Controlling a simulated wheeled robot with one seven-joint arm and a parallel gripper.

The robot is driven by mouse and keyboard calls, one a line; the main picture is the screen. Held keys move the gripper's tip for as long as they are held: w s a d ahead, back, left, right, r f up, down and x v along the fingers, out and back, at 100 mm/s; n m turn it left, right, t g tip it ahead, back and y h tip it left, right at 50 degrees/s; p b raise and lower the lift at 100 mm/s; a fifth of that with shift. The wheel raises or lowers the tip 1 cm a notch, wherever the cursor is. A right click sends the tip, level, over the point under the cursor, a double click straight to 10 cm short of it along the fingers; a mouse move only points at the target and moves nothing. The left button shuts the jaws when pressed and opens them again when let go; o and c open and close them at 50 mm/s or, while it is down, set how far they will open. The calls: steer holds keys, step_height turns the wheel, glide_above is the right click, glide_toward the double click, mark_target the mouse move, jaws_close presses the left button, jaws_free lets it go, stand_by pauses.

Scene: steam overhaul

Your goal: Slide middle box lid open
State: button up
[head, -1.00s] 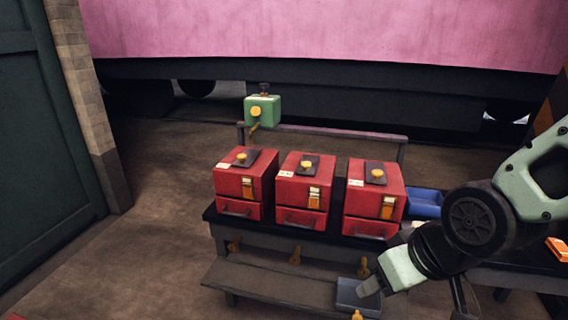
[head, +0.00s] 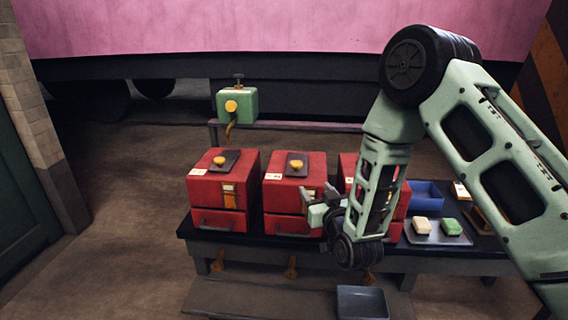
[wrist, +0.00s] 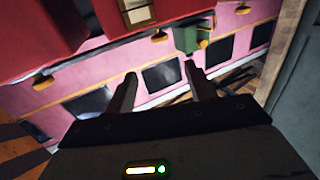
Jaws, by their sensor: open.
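Three red boxes stand in a row on a dark bench. The middle red box (head: 283,190) has a dark sliding lid (head: 297,168) on top with a yellow knob (head: 296,163). The lid lies on the box top. My gripper (head: 320,191) is in front of the middle box's right side, below lid height, with its jaws apart and nothing between them. The wrist view also shows my open gripper (wrist: 160,72), with red box surfaces (wrist: 35,35) at upper left. My arm hides much of the right red box (head: 348,166).
The left red box (head: 215,190) stands beside the middle one. A green box (head: 237,105) with a yellow tap stands behind. A blue bin (head: 427,193) and a tray (head: 440,239) with yellowish and green blocks are at right. A grey tray (head: 362,302) sits low in front.

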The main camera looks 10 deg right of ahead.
mark_target(298, 165)
steer(key=w, duration=0.5)
steer(key=w+a+p, duration=0.1)
steer(key=w, duration=0.5)
steer(key=w+p, duration=0.1)
steer(key=w, duration=0.5)
steer(key=shift+a, duration=0.15)
